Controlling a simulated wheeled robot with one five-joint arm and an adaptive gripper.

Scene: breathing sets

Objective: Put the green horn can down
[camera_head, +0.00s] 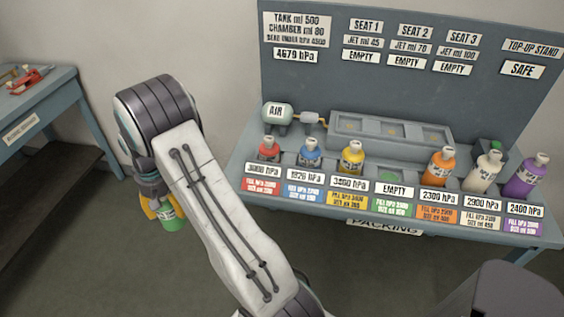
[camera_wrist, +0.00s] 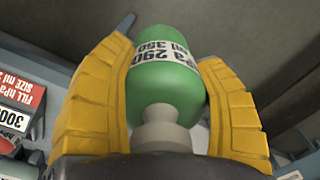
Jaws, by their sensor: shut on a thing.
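The green horn can (camera_wrist: 165,85) is between the yellow fingers of my gripper (camera_wrist: 165,100) in the wrist view. It has a white label band and a pale grey neck that points toward the wrist. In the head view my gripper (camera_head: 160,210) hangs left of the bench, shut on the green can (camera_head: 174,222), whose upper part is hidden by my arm. The can is off the bench, over the floor side. On the bench, the green-labelled place (camera_head: 392,176) is marked EMPTY and holds no can.
The packing bench (camera_head: 250,217) carries a row of red (camera_head: 269,152), blue (camera_head: 309,156), yellow (camera_head: 351,159), orange (camera_head: 442,168), cream (camera_head: 488,172) and purple (camera_head: 527,177) cans. A grey three-seat block (camera_head: 392,128) stands behind them. A side table (camera_head: 45,100) is at far left.

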